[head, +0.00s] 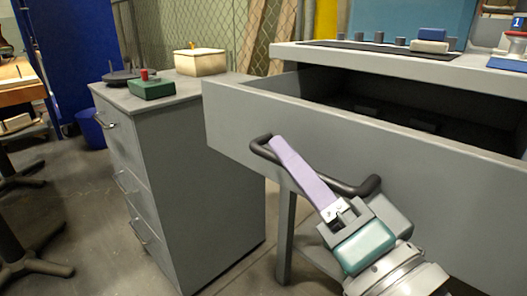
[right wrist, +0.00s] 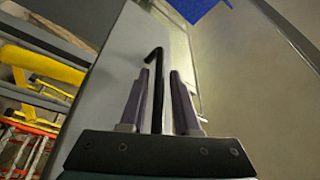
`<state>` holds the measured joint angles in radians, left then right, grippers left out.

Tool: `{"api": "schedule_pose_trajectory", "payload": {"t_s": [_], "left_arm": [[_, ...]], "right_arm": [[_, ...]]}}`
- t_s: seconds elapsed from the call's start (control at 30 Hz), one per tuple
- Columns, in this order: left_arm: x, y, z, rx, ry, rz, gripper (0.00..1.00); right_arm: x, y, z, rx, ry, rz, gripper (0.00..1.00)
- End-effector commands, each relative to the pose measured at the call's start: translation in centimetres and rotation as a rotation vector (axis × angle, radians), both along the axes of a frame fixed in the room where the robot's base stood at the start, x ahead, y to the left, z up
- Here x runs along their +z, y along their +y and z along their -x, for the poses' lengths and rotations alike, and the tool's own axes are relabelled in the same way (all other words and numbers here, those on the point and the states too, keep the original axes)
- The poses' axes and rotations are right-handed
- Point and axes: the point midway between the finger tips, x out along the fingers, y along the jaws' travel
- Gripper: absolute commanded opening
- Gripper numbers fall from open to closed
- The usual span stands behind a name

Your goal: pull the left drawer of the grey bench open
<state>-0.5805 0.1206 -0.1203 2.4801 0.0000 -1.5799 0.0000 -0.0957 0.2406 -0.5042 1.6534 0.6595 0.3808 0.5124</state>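The grey bench (head: 440,62) stands at the right in the head view. Its left drawer (head: 235,118) is pulled well out, with its dark inside showing behind the grey front. The black bar handle (head: 370,187) crosses that front and also shows in the right wrist view (right wrist: 157,100). My right gripper (head: 275,145) is at the handle, with one lilac finger lying over it in the head view. In the right wrist view my two fingers (right wrist: 162,75) stand either side of the bar, with a gap visible beside it. My left gripper is not in view.
A grey drawer cabinet (head: 200,170) stands left of the bench, bearing a green box (head: 152,89), a cream box (head: 201,62) and a dark round item (head: 120,76). Blocks (head: 430,40) lie on the bench top. Floor (head: 95,200) shows left of the cabinet.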

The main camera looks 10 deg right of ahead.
Motion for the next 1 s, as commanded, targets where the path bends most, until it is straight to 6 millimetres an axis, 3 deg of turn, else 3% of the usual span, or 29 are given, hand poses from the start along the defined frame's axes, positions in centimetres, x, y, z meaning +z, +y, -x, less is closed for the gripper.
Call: {"api": "schedule_pose_trajectory", "payload": {"t_s": [0.1, 0.43, 0.8, 1.0], "left_arm": [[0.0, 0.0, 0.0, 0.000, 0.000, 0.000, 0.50], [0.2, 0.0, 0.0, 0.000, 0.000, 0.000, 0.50], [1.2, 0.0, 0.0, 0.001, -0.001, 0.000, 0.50], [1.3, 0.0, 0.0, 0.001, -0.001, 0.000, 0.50]], "right_arm": [[0.0, 0.0, 0.0, 0.000, 0.001, 0.001, 0.45], [-0.3, -0.2, 0.6, 0.000, 0.004, 0.003, 0.45], [-1.7, -2.4, 7.0, 0.002, 0.006, 0.003, 0.45], [-2.1, -3.1, 9.0, 0.000, 0.002, 0.002, 0.45]]}}
